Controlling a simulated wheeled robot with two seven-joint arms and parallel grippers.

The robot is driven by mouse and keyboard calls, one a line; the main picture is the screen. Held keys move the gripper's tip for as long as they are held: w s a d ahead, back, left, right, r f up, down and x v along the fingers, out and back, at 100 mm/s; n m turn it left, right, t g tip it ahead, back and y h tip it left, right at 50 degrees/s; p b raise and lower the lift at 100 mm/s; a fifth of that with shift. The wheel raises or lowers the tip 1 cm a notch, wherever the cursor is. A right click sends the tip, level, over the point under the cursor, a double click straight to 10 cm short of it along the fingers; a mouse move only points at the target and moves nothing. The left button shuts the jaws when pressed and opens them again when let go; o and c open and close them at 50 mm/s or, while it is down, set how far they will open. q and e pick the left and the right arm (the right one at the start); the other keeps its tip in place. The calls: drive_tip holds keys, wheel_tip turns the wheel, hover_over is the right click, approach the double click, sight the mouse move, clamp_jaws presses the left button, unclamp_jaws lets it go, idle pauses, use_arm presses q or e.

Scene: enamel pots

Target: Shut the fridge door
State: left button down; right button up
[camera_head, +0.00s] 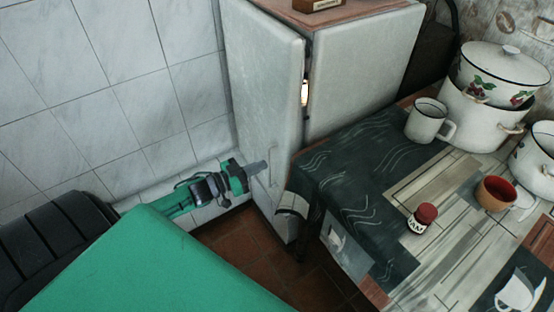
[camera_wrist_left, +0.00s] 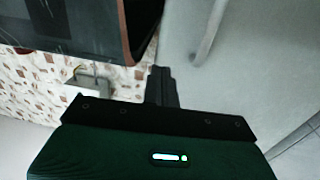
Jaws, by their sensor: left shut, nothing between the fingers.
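The white fridge door (camera_head: 265,90) stands slightly ajar. A narrow gap with a lit spot shows between it and the fridge body (camera_head: 365,75). A vertical handle (camera_head: 272,165) is low on the door's outer face, and it also shows in the left wrist view (camera_wrist_left: 208,35). My left gripper (camera_head: 258,167) is shut and empty, its tips close to the door's outer face beside the handle. In the left wrist view the shut fingers (camera_wrist_left: 162,86) lie in front of the pale door (camera_wrist_left: 250,60). I cannot tell whether they touch it. My right gripper is not in view.
A table (camera_head: 335,167) with a patterned cloth stands right of the door, its corner close to it. It carries a white mug (camera_head: 425,122), a jam jar (camera_head: 421,218), a red-brown cup (camera_head: 496,194) and enamel pots (camera_head: 485,117). A tiled wall (camera_head: 120,80) is at the left.

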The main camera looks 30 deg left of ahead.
sight(286, 155)
use_arm(q)
drive_tip(key=x, duration=0.6)
drive_tip(key=shift+w+d, duration=0.15)
drive_tip(key=shift+w, duration=0.1)
drive_tip(key=shift+w+d, duration=0.1)
drive_tip(key=shift+w, duration=0.05)
drive_tip(key=w, duration=0.1)
drive_tip(key=w+d+n+y, duration=0.1)
drive_tip(key=w, duration=0.1)
drive_tip(key=shift+d+t, duration=0.3)
drive_tip(key=shift+d, duration=0.05)
drive_tip(key=shift+w+d+r+y, duration=0.1)
drive_tip(key=shift+w+y, duration=0.15)
drive_tip(key=shift+y, duration=0.15)
drive_tip(key=shift+r+t, duration=0.2)
drive_tip(key=shift+t, duration=0.1)
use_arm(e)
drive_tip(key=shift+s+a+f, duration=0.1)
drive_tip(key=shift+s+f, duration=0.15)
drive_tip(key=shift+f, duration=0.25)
use_arm(q)
drive_tip(key=shift+r, duration=0.1)
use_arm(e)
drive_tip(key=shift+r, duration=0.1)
use_arm(q)
drive_tip(key=shift+s+p, duration=0.1)
drive_tip(key=shift+p, duration=0.25)
